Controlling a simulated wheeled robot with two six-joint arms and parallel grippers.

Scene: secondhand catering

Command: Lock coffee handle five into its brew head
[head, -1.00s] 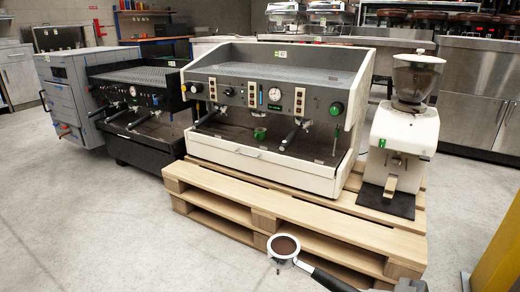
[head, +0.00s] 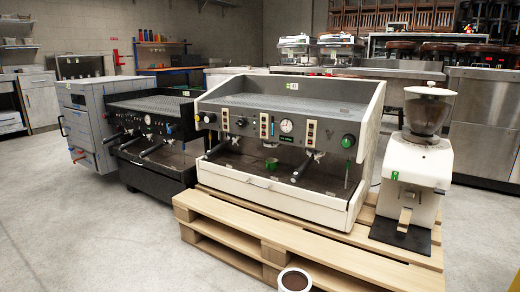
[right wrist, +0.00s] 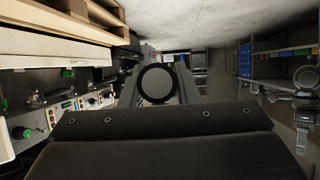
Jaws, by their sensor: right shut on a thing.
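The coffee handle (head: 294,280) shows at the bottom edge of the head view as a metal basket full of brown grounds; the rest of it is cut off. In the right wrist view the round black end of the handle (right wrist: 157,84) sits between the fingers of my right gripper (right wrist: 158,92), which is shut on it. The white coffee machine (head: 280,188) stands beyond the basket, apart from it. It has handles at its left (head: 217,149) and right (head: 304,165).
The white machine and a white grinder (head: 418,165) stand on a wooden pallet (head: 250,232). A black machine (head: 150,172) with handles fitted is at the left, beside a grey box-shaped unit (head: 82,118). Open concrete floor (head: 70,225) lies at the front left.

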